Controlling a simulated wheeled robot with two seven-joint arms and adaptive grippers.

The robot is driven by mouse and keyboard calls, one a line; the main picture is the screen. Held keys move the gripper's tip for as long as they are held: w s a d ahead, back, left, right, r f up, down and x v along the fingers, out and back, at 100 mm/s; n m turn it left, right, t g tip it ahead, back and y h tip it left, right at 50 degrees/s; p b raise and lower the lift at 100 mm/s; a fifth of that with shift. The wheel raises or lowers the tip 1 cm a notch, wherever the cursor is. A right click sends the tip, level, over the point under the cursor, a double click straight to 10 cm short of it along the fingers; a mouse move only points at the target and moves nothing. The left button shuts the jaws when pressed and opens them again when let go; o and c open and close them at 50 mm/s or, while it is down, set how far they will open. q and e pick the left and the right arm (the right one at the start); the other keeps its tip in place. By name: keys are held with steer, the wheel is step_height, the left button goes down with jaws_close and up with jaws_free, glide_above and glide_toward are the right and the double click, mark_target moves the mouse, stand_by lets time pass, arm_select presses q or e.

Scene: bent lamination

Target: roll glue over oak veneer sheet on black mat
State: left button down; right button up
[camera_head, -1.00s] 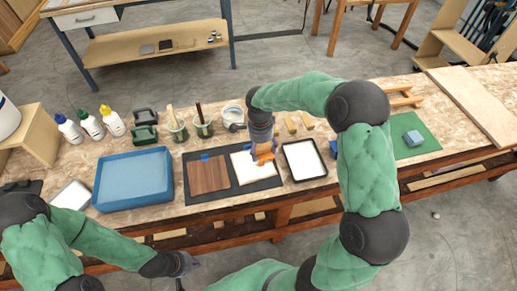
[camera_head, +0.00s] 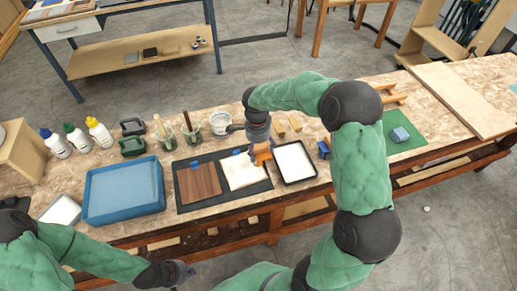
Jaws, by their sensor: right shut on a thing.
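The black mat (camera_head: 226,203) lies near the front edge of the bench. The pale oak veneer sheet (camera_head: 241,174) lies on its right half, beside a dark brown sheet (camera_head: 199,184). My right gripper (camera_head: 258,138) is shut on an orange glue roller (camera_head: 262,154), at the far right corner of the pale sheet, by the black-rimmed white tray (camera_head: 298,178). I cannot tell whether the roller touches the sheet; its handle is mostly hidden. My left gripper (camera_head: 182,271) is low in front of the bench, away from the sheets; its fingers are unclear.
A blue tray (camera_head: 88,206) is left of the mat. Glue bottles (camera_head: 99,131), dark green clamps (camera_head: 132,137), brush jars (camera_head: 164,138) and a white pot (camera_head: 220,122) stand behind. A blue block (camera_head: 398,134) lies on a green mat (camera_head: 411,144) at right.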

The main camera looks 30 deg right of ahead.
steer(key=shift+r+p, duration=1.3)
steer(key=shift+r, duration=1.15)
steer(key=shift+r+p, duration=1.05)
steer(key=shift+r, duration=0.5)
steer(key=shift+f, duration=0.1)
